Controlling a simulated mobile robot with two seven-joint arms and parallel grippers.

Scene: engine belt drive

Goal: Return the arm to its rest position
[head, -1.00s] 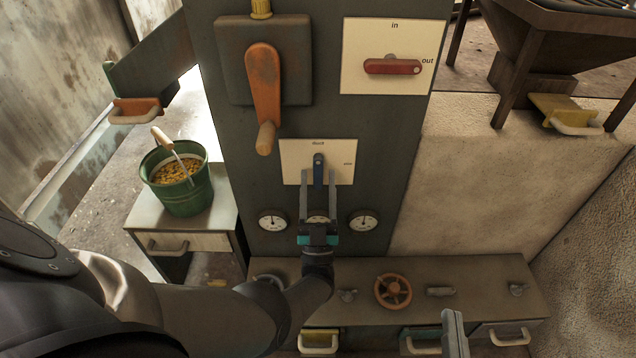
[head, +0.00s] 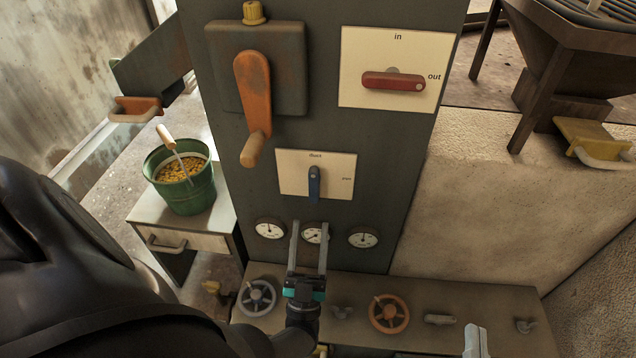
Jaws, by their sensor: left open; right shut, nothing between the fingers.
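My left gripper (head: 309,248) is open and empty, its two fingers pointing up in front of the middle gauge (head: 315,232), below the small blue lever. The blue lever (head: 314,184) stands on a white plate (head: 290,170) and is apart from the fingers. My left arm (head: 80,270) fills the lower left of the head view. My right gripper (head: 475,341) shows only as a light grey tip at the bottom edge; most of it is out of view.
A bench with a grey handwheel (head: 257,298) and an orange handwheel (head: 389,313) lies below the panel. An orange crank (head: 254,95) and a red lever (head: 393,81) are on the panel above. A green bucket (head: 187,195) stands on a cabinet at left.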

